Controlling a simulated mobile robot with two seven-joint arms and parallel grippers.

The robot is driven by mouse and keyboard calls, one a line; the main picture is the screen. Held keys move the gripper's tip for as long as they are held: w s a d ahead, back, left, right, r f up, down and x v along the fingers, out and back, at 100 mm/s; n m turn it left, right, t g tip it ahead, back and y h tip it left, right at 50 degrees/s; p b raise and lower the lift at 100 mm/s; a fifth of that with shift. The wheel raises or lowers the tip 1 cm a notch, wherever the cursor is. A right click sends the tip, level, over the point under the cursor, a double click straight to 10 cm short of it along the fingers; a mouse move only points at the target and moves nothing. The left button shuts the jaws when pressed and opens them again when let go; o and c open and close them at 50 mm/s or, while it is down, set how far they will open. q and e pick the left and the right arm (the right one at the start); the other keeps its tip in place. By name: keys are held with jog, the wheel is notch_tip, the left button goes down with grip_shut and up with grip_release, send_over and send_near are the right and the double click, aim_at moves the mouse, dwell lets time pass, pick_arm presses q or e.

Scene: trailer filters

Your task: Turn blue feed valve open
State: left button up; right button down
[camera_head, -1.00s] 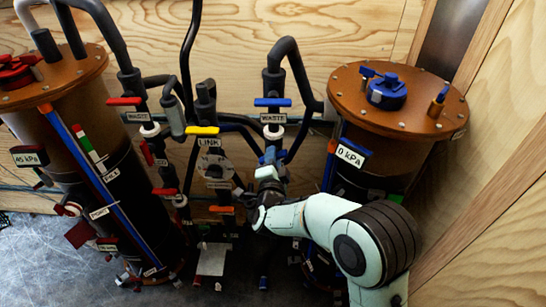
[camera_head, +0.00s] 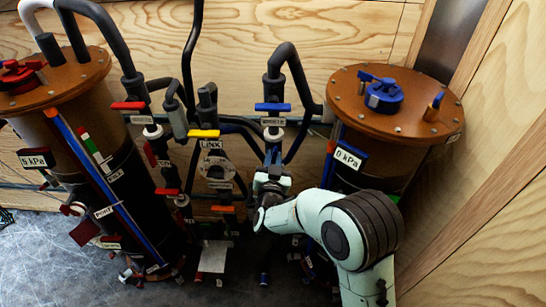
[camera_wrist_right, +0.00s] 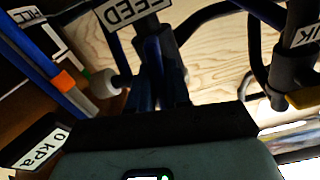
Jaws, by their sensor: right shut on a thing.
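My right gripper (camera_head: 271,178) is at the pipework left of the right tank, below the valve with a blue bar handle. In the right wrist view, the gripper (camera_wrist_right: 160,98) is shut on dark blue parts just below a FEED label (camera_wrist_right: 133,12). I take these to be the blue feed valve (camera_wrist_right: 150,88); its handle is mostly hidden by the fingers, and its angle cannot be told. My left gripper is not in view.
The right tank (camera_head: 385,110) with a 0 kPa plate (camera_head: 348,158) stands close beside my right arm. The left tank (camera_head: 55,80) stands across the pipes. A yellow LINK handle (camera_head: 203,134) and a blue bar handle (camera_head: 272,107) are nearby. Wooden walls close in behind and right.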

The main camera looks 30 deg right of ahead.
jog(key=shift+n+p, duration=0.35)
jog(key=shift+n, duration=0.75)
jog(key=shift+f, duration=0.1)
jog(key=c, duration=1.2)
grip_release()
jog(key=shift+o, duration=0.2)
jog(key=b+v, duration=0.1)
jog(key=v, duration=1.2)
jog(key=shift+s+a, duration=0.15)
jog(key=shift+a, duration=0.05)
